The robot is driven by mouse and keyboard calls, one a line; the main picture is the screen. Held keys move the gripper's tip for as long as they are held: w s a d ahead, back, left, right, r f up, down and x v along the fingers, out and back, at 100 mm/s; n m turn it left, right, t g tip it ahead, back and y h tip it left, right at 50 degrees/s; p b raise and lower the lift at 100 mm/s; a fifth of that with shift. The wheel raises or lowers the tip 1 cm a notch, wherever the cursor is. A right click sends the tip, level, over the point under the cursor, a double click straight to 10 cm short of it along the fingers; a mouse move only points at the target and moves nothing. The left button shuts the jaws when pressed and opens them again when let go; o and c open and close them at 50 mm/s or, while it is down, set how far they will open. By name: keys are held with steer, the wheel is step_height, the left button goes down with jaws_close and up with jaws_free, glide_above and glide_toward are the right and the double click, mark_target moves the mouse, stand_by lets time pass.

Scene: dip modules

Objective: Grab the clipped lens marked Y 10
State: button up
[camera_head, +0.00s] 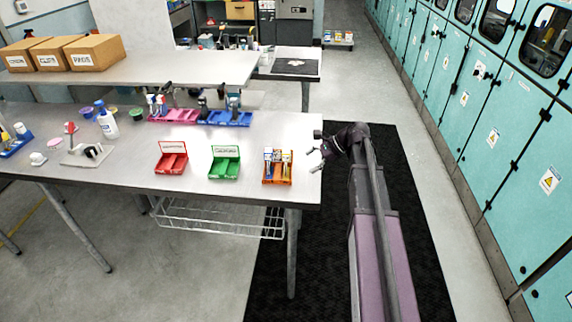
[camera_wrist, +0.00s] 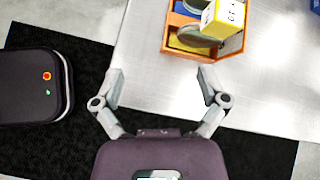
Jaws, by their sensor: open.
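An orange tray (camera_head: 277,182) stands at the right end of the white table and holds upright clipped lenses with yellow and blue parts. In the wrist view, the tray (camera_wrist: 243,45) is cut by the top edge. A yellow clip with a white face (camera_wrist: 225,14) there bears partly cut, upside-down lettering that looks like "10"; its letter is not clear. A grey round lens (camera_wrist: 191,38) shows beside it, partly hidden. My gripper (camera_head: 314,159) is open and empty, right of the tray and apart from it. Its spread fingers (camera_wrist: 162,75) also show in the wrist view.
A green tray (camera_head: 224,168) and a red tray (camera_head: 173,165) stand left of the orange one. Pink (camera_head: 174,116) and blue (camera_head: 228,118) racks stand behind. A white bottle (camera_head: 107,122) stands further left. Teal cabinets (camera_head: 480,90) line the right side. Table between the trays is bare.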

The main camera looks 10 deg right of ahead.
steer(key=w+d+r+m+t+y, duration=0.1)
steer(key=w+d+r+m+y, duration=0.1)
steer(key=w+d+r+m, duration=0.2)
steer(key=shift+w+d+r+p, duration=0.15)
steer(key=shift+w+d+p, duration=0.1)
steer(key=shift+d+p, duration=0.15)
steer(key=shift+a, duration=0.1)
steer(key=b, duration=0.4)
glide_toward(286, 153)
steer(key=w+a+f, duration=0.2)
steer(key=a+f, duration=0.1)
steer(key=f, duration=0.1)
steer(key=shift+w+a, duration=0.15)
steer(key=shift+a, duration=0.1)
steer(key=shift+f, duration=0.1)
steer(key=shift+b+x, duration=1.2)
steer(key=shift+x, duration=1.45)
steer(key=shift+w+r, duration=0.15)
steer(key=shift+r, duration=0.1)
